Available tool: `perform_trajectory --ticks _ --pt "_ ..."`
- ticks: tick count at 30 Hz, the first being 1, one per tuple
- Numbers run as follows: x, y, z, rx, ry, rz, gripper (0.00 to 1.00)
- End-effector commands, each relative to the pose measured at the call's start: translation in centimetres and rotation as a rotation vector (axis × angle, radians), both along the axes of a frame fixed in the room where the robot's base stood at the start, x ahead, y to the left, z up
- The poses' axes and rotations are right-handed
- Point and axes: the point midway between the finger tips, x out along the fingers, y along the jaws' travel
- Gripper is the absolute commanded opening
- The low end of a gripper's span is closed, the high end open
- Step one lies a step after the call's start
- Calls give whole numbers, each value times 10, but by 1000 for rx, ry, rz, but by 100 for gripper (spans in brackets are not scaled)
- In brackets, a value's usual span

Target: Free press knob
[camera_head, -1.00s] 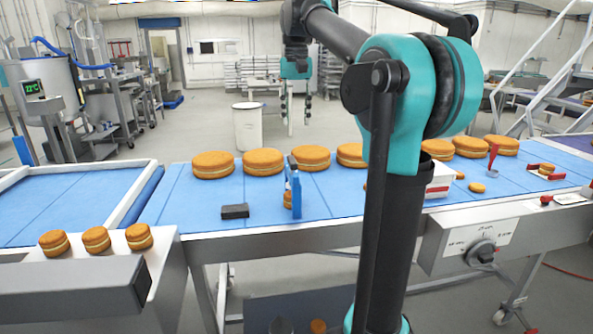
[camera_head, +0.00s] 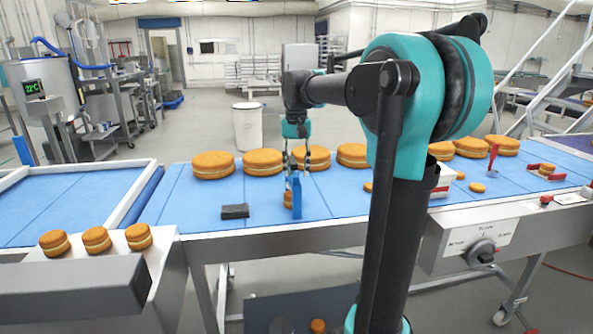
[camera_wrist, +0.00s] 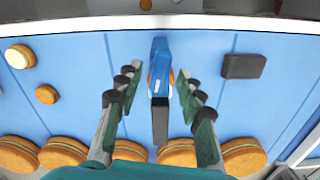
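A small blue upright press (camera_head: 297,197) stands on the blue belt with a sandwich biscuit (camera_head: 288,200) beside it, partly hidden. In the wrist view the blue press (camera_wrist: 160,52) carries a dark bar (camera_wrist: 160,122) that points toward my gripper. I cannot tell a separate knob on it. My gripper (camera_head: 298,168) is just above the press, fingers pointing down. In the wrist view its fingers (camera_wrist: 155,83) are apart, one on each side of the press, with clear gaps and nothing held.
A dark block (camera_head: 235,211) lies left of the press; it also shows in the wrist view (camera_wrist: 243,66). Several large biscuits (camera_head: 263,162) line the belt's far side. A dial (camera_head: 481,252) is on the front panel. Small biscuits (camera_head: 97,239) sit on the ledge at left.

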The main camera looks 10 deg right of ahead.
Motion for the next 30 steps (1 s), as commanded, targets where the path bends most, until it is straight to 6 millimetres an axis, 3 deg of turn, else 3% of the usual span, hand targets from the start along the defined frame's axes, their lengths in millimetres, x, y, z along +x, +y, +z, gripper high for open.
perform_trajectory --ticks 12,21,30 --pt "0 0 -8 0 0 0 38" --pt "0 0 -8 0 0 0 1" --pt "0 0 -8 0 0 61 0"
